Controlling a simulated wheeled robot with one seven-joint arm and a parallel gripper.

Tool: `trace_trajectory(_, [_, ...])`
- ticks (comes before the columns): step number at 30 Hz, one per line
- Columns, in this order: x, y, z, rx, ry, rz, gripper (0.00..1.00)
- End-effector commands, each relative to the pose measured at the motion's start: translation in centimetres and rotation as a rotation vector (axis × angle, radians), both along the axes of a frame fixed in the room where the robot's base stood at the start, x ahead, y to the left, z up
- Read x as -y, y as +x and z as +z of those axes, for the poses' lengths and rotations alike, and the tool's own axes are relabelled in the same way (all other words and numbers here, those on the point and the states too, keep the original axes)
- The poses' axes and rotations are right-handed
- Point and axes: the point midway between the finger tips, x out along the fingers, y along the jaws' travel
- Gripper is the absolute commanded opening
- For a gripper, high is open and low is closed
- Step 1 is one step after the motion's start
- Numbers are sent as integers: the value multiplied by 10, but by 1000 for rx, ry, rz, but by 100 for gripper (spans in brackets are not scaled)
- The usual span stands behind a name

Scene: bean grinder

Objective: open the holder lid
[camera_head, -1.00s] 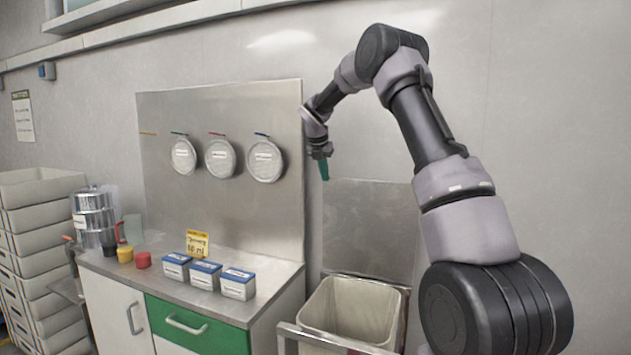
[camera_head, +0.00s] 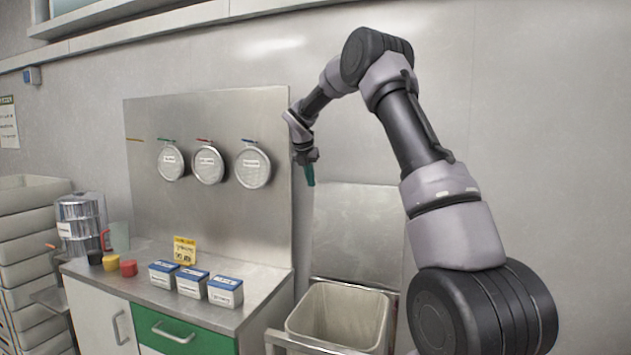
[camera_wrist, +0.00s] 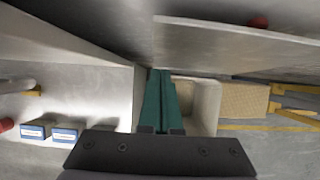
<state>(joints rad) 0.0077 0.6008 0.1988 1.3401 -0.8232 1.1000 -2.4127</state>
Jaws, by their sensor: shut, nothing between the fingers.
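Three round silver lids hang in a row on the upright steel panel (camera_head: 215,230): left (camera_head: 171,163), middle (camera_head: 208,165) and right (camera_head: 253,167). Each has a pale label and a coloured strip at its top. I cannot tell which of them, if any, is the holder lid. My gripper (camera_head: 310,182) has green fingers pointing down, just right of the panel's right edge and apart from the lids. In the wrist view its fingers (camera_wrist: 160,75) are together and empty. No round lid shows in the wrist view.
Below my gripper stands an open pale bin (camera_head: 338,317), with a flat grey plate (camera_head: 352,235) upright behind it. The counter (camera_head: 225,262) carries blue-topped boxes (camera_head: 193,283), a yellow sign (camera_head: 184,250), red (camera_head: 128,267) and yellow (camera_head: 110,262) cups and a steel canister (camera_head: 78,222). Stacked crates (camera_head: 28,240) stand left.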

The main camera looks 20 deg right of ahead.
Motion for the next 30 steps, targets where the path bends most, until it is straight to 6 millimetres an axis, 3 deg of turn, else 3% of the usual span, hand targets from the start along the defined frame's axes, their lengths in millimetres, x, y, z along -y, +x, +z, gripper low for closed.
trace_trajectory(2, [-8, -4, 5, 2, -1, -1, 0])
trace_trajectory(12, [11, 21, 66, 3, 1, -2, 0])
trace_trajectory(20, [17, 28, 91, 3, 3, -6, 0])
trace_trajectory(23, [16, 20, 101, 19, 26, -47, 0])
trace_trajectory(26, [12, -2, 119, 56, 85, -147, 0])
trace_trajectory(30, [6, -49, 147, 128, 217, -368, 0])
